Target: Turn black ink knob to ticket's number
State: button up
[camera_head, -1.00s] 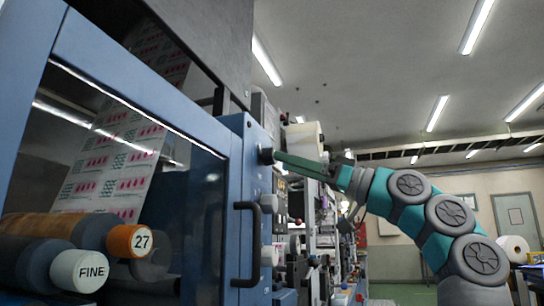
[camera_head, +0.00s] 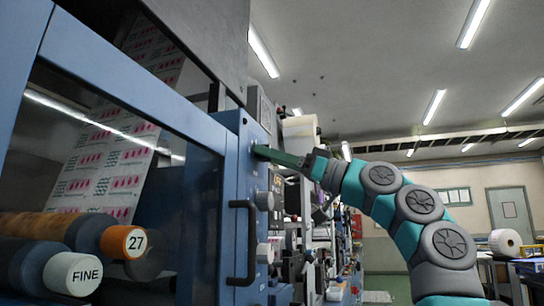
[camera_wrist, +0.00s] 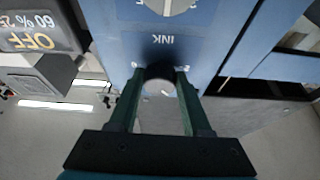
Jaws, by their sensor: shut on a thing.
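The black ink knob (camera_wrist: 158,71) sits on the blue machine panel beside the printed word INK in the wrist view. My gripper (camera_wrist: 159,75) has its two green fingers on either side of the knob and is shut on it. Small white marks on the panel flank the knob but are too blurred to read. In the head view, my gripper (camera_head: 258,150) reaches the blue panel from the right, and its fingers mostly hide the knob. I cannot make out a ticket with a number for the knob.
A grey knob (camera_wrist: 167,6) is beyond the INK label. Grey knobs (camera_head: 264,201) and a black handle (camera_head: 240,243) are below my gripper. A glazed blue frame (camera_head: 130,95) covers printed web at left, with rolls marked 27 (camera_head: 124,242) and FINE (camera_head: 72,274).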

grip_shut()
jog(key=shift+s+a+m+t+b, duration=0.15)
jog(key=shift+m+t+b, duration=0.3)
jog(key=shift+m, duration=0.65)
dwell(0.5)
jog(key=shift+m+t+h, duration=0.25)
jog(key=shift+m+h, duration=0.05)
